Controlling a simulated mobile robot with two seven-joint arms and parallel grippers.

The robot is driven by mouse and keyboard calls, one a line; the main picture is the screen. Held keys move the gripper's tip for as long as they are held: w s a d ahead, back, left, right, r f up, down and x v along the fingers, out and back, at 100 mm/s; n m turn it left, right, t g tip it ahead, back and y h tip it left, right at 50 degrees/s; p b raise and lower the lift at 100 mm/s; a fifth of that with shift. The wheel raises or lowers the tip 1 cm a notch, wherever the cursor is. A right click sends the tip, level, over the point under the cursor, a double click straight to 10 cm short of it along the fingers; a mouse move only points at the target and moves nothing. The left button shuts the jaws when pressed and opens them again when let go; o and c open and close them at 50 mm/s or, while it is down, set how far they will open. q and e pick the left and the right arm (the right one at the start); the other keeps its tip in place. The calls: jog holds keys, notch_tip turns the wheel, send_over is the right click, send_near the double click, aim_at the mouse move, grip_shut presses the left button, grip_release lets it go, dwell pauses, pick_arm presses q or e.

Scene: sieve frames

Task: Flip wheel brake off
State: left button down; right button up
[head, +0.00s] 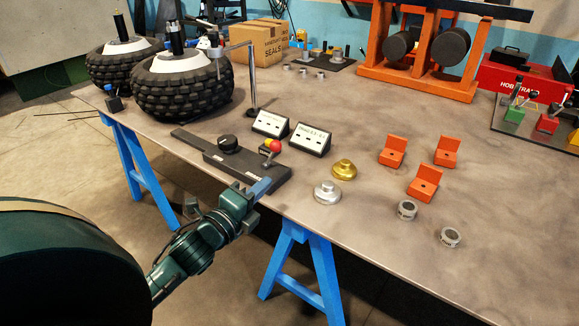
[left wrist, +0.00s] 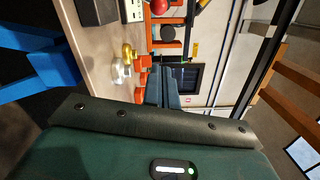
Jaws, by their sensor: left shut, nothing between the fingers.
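A long black brake panel (head: 220,158) lies along the near edge of the table. The lever stands tilted. My left gripper (head: 262,187) is shut and empty, just in front of the panel's near right end and below the lever; I cannot tell whether it touches the panel. In the left wrist view, the red ball (left wrist: 159,6) shows at the top edge. My right gripper is in neither view.
Two label boxes (head: 271,124) stand behind the panel. A gold knob (head: 344,169) and a silver knob (head: 327,192) sit to its right, with orange brackets (head: 425,184) beyond. Large tyres (head: 182,88) stand at the back left. Blue trestles (head: 318,268) support the table.

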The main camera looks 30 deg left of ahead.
aim_at(271, 155)
pick_arm(q)
jog(key=shift+w+f+b, duration=0.15)
jog(key=shift+f+b, duration=0.25)
jog(key=shift+f, duration=0.55)
jog(key=w, duration=1)
jog(key=shift+w+d+r, duration=0.1)
jog(key=shift+w+r, duration=0.05)
jog(key=shift+w, duration=0.1)
jog(key=a, duration=0.3)
jog(key=shift+w+a+r, duration=0.3)
jog(key=shift+r, duration=0.1)
